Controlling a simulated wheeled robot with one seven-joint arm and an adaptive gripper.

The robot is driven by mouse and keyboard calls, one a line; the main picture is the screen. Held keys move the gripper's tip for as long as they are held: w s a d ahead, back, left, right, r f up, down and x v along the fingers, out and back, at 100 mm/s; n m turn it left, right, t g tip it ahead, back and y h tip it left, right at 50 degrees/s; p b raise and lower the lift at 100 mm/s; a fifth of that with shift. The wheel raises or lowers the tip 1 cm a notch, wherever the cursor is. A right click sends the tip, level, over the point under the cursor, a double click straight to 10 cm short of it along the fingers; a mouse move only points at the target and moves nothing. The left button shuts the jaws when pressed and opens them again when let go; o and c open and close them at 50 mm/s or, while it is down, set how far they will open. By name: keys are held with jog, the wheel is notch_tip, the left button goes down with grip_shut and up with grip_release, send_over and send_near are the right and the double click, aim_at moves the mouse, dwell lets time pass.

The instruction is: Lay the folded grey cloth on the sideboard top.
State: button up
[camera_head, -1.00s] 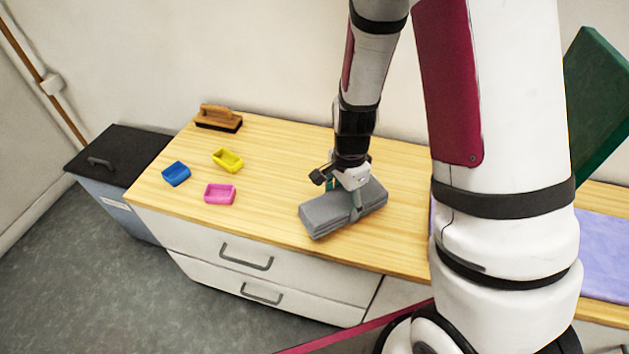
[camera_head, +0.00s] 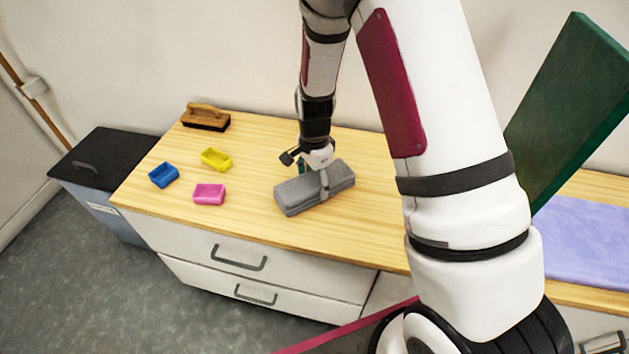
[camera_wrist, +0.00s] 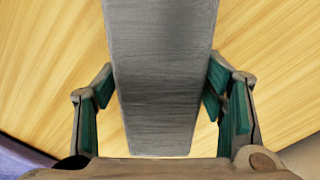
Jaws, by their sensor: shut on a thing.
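The folded grey cloth (camera_head: 297,194) is a thick flat bundle at the middle of the sideboard's wooden top (camera_head: 250,220). My gripper (camera_head: 323,182) is above it, shut across the bundle with a finger showing down its near side. In the wrist view the cloth (camera_wrist: 163,80) runs between my gripper's two green-padded fingers (camera_wrist: 160,92), with wood on both sides. The cloth's underside is hidden, so I cannot tell whether it touches the top or hangs just above it.
Blue (camera_head: 164,175), yellow (camera_head: 216,159) and pink (camera_head: 209,194) trays and a wooden brush (camera_head: 205,117) stand on the left part of the top. A purple mat (camera_head: 590,240) and a green upright panel (camera_head: 575,110) are at the right. Wood around the cloth is clear.

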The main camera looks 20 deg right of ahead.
jog(key=o, duration=1.2)
jog(key=shift+f, duration=0.15)
notch_tip(320, 180, up, 12)
jog(key=p, duration=0.2)
notch_tip(320, 180, up, 10)
jog(key=n, duration=0.4)
send_over(315, 180)
jog(key=s, duration=0.6)
jog(key=s+r+n, duration=0.3)
jog(key=s+n, duration=0.1)
jog(key=s, duration=0.4)
jog(key=s+r+n+t, duration=0.1)
jog(key=s+r+n, duration=0.3)
jog(key=s, duration=0.5)
jog(key=s+r+n, duration=0.3)
jog(key=s, duration=0.6)
jog(key=shift+r+n+t, duration=0.25)
jog(key=shift+n+t, duration=0.15)
